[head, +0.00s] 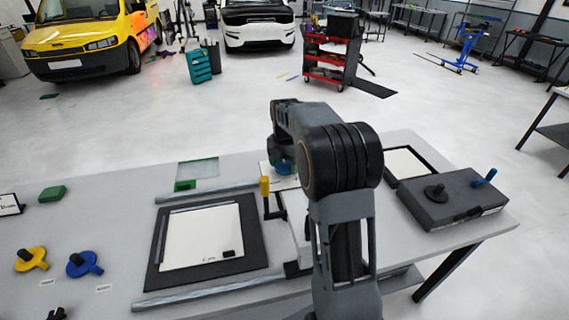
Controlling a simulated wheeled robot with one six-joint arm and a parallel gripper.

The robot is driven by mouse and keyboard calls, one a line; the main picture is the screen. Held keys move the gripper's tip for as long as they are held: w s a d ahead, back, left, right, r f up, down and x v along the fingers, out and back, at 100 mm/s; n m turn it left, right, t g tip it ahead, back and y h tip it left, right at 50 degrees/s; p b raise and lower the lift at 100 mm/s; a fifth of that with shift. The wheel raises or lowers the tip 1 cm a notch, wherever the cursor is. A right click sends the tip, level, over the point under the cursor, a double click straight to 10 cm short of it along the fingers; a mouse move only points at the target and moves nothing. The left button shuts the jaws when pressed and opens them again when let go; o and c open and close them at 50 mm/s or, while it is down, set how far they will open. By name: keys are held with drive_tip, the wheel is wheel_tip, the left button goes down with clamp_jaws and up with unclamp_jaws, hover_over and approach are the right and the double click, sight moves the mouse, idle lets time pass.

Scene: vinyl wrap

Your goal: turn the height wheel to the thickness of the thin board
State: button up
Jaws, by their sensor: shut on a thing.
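My arm reaches over the grey table, and its wrist end points down near the table's middle. My gripper (283,160) is small and partly hidden behind my arm; it is shut on a blue part (284,169) low at its tip. I cannot tell for sure whether this part is the height wheel. Beside it on the left stands a yellow handle (265,187) on a black crank. A white board (203,238) lies on a black mat at left of centre. Another white board (407,163) lies in a black frame at right. Which board is thin is unclear.
A dark box (450,200) with a black knob and blue lever stands at right. Yellow (32,259) and blue (86,264) round pieces and a green block (52,194) lie at left. Metal rails (208,293) flank the mat. My arm hides the table behind it.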

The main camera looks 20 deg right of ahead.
sight(284, 164)
idle(0.5)
drive_tip(key=o, duration=0.9)
wheel_tip(284, 164, up, 14)
drive_tip(key=shift+f, duration=0.1)
drive_tip(key=shift+a, duration=0.1)
idle(0.5)
